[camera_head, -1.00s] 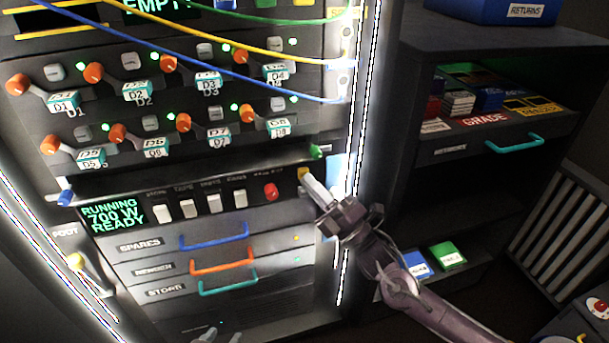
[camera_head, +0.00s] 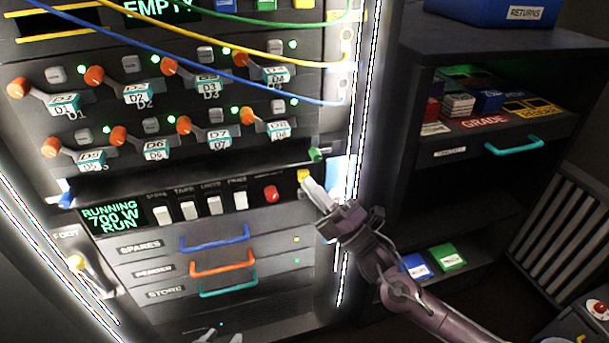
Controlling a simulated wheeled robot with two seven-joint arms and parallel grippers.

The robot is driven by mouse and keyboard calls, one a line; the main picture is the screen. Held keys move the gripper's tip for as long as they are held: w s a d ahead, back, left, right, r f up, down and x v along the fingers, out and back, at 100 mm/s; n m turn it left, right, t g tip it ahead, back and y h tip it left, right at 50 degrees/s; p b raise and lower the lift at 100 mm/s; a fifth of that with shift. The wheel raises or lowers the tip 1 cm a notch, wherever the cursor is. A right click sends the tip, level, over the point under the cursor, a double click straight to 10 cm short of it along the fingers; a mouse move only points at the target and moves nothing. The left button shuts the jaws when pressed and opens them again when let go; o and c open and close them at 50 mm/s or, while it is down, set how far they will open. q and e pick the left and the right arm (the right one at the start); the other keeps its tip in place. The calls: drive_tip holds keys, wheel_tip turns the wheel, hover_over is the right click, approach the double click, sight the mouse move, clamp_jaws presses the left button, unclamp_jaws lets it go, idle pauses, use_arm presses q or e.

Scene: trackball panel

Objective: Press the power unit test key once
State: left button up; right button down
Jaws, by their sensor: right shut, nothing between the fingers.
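The power unit panel (camera_head: 250,190) has a green-lettered display (camera_head: 113,216) reading "RUNNING 700 W RUN". A row of white switches (camera_head: 189,209), a red round button (camera_head: 271,193) and a small yellow key (camera_head: 303,175) sit to its right. The label by the yellow key is too small to read. My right gripper (camera_head: 309,184) is shut and empty, its fingertips at the yellow key's lower edge; I cannot tell whether they touch it. Part of what seems to be my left gripper (camera_head: 221,336) shows at the bottom edge, away from the panel.
Above are rows of orange-knobbed levers with tags (camera_head: 136,94) and hanging cables (camera_head: 200,72). Below are drawers with blue, orange and teal handles (camera_head: 222,263). A dark shelf cabinet (camera_head: 405,130) stands at the right, with a blue bin (camera_head: 480,12) on top.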

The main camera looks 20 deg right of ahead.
drive_tip(key=shift+s, duration=0.4)
drive_tip(key=s+p, duration=0.3)
drive_tip(key=s, duration=0.2)
drive_tip(key=shift+d, duration=0.1)
idle(0.8)
